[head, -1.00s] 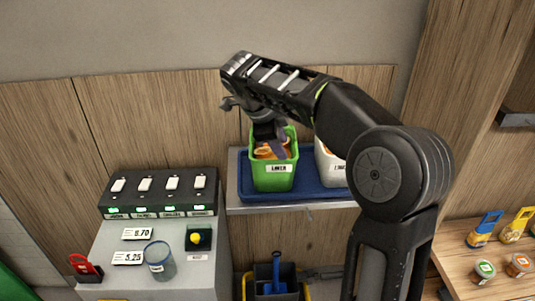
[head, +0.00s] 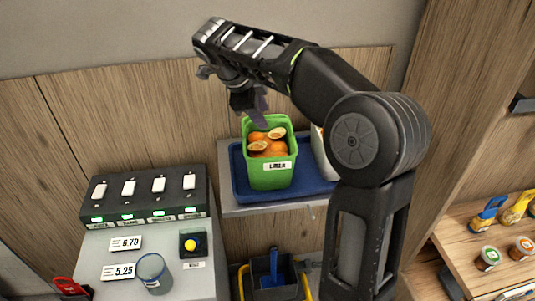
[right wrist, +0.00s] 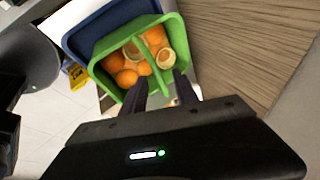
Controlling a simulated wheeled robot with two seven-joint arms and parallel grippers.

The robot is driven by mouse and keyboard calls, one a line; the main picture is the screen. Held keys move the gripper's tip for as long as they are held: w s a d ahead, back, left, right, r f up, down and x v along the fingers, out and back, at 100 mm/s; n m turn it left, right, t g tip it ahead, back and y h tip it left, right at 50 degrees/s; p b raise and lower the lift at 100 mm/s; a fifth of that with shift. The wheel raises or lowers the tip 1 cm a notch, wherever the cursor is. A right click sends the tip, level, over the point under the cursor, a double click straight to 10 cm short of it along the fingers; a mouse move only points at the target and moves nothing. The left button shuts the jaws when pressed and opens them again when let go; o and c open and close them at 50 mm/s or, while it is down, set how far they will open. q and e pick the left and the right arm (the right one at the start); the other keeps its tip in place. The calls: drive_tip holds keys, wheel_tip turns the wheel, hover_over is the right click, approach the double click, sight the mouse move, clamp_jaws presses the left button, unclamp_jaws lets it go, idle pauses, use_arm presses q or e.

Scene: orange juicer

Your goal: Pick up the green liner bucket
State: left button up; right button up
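The green liner bucket (head: 270,177), labelled "LINER", stands upright on a blue tray (head: 312,187) and holds orange halves (head: 268,146). My right gripper (head: 252,108) is above the bucket's back left rim in the head view. In the right wrist view the bucket (right wrist: 104,48) lies beyond the fingertips (right wrist: 161,80). The fingers are apart, with a green strip of the bucket showing between them. I cannot tell whether they touch it. The gripper holds nothing that I can see. My left gripper is not in view.
A white bucket (head: 322,155) stands right of the green one, partly hidden by my right arm. A switch box (head: 147,196), price cards and a glass (head: 152,273) are on the left counter. The wooden wall is close behind.

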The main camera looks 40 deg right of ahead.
sight(269, 122)
drive_tip(key=shift+x, duration=1.1)
drive_tip(key=shift+s, duration=0.1)
drive_tip(key=shift+d+f, duration=0.1)
drive_tip(key=shift+d, duration=0.1)
drive_tip(key=x, duration=0.1)
drive_tip(key=p+x, duration=0.1)
drive_tip(key=x, duration=0.1)
drive_tip(key=p+x, duration=0.1)
drive_tip(key=shift+s+d+f, duration=0.1)
drive_tip(key=shift+s+d, duration=0.05)
drive_tip(key=shift+d, duration=0.05)
drive_tip(key=shift+f, duration=0.25)
drive_tip(key=shift+c, duration=0.3)
clamp_jaws()
